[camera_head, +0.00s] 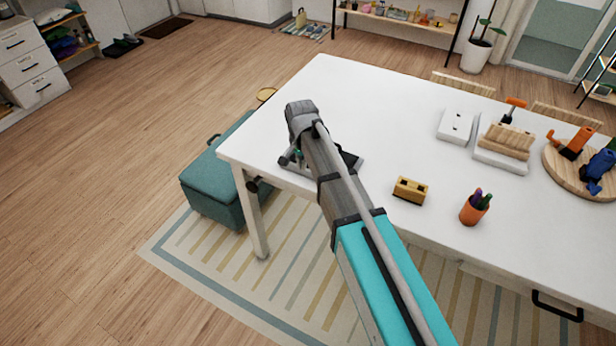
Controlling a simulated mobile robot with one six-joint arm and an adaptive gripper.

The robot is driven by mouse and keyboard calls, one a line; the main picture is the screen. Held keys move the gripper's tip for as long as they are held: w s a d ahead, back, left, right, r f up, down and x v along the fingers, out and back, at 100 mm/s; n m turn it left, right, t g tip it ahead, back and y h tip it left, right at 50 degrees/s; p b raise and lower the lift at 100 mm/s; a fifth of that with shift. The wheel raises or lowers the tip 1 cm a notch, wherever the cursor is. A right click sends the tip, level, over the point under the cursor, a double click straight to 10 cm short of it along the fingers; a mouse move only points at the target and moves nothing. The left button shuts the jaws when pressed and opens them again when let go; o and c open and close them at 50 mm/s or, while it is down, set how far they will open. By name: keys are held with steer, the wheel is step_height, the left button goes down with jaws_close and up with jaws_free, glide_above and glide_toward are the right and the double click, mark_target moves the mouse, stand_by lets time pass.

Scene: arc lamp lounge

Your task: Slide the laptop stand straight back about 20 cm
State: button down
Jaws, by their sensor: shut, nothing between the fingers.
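A dark, flat object, probably the laptop stand (351,161), lies on the white table (330,90) near its left front edge. My arm crosses in front of it and hides most of it, so its full shape does not show. My gripper (290,160) is low beside the stand, at its left, partly hidden behind my wrist. It is shut with nothing held. I cannot tell whether it touches the stand.
A yellow block (410,191) and an orange pen cup (474,207) stand to the right. A white box (456,126), a tray with wooden pieces (503,143) and a round board (560,170) lie farther right. The table's back left is clear. A teal ottoman (213,185) stands left.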

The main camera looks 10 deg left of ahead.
mark_target(308, 182)
steer(key=shift+f, duration=0.15)
step_height(308, 182, down, 10)
steer(key=b, duration=1)
steer(key=shift+f, duration=0.1)
steer(key=shift+w+d+r, duration=0.15)
steer(key=shift+w, duration=0.5)
steer(key=shift+w+d+r, duration=0.1)
steer(key=shift+w, duration=0.5)
steer(key=shift+w+d, duration=0.2)
steer(key=shift+w, duration=0.55)
steer(key=w+d, duration=0.1)
steer(key=w, duration=0.5)
steer(key=w+d, duration=0.2)
steer(key=w, duration=0.5)
steer(key=w+d, duration=0.1)
steer(key=w, duration=0.6)
steer(key=shift+w+d, duration=0.1)
steer(key=shift+d, duration=0.25)
steer(key=shift+s, duration=0.2)
